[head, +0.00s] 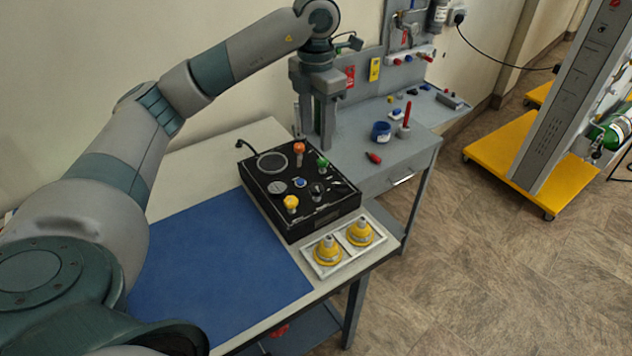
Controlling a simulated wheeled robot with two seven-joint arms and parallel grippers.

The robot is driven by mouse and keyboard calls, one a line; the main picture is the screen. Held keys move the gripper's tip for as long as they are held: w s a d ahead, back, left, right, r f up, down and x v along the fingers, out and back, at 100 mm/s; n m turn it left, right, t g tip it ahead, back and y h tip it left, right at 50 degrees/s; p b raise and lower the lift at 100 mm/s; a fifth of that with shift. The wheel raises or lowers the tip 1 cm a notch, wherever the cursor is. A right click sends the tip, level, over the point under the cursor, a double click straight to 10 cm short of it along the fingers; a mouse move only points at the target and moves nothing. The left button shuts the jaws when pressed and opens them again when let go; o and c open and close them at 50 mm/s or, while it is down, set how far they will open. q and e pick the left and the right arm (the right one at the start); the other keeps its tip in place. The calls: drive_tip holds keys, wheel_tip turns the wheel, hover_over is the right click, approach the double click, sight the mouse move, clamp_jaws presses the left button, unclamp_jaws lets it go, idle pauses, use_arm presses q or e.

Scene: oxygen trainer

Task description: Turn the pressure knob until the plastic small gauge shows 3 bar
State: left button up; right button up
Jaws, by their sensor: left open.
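The black trainer box (300,222) stands on the table. Its top carries an orange knob (299,148), a green knob (322,162), a yellow knob (291,203) and a small black knob (317,190). A large round dial (273,161) and a small bluish round face (300,183) are also on top. I cannot tell which knob sets the pressure, and no gauge reading is legible. My left gripper (317,138) points down with its fingers apart and empty, by the box's back right edge. Whether it touches anything is unclear. My right gripper is out of view.
Two yellow fittings sit in a white tray (306,273) before the box. A blue mat (220,265) covers the table's left part. A grey bench (350,155) with a blue cup (381,131) and a red-handled tool stands behind. A yellow-based cart (490,155) is farther right.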

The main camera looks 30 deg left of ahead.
sight(316, 187)
use_arm(q)
wheel_tip(316, 187, down, 16)
drive_tip(key=p, duration=0.5)
drive_tip(key=shift+f, duration=0.1)
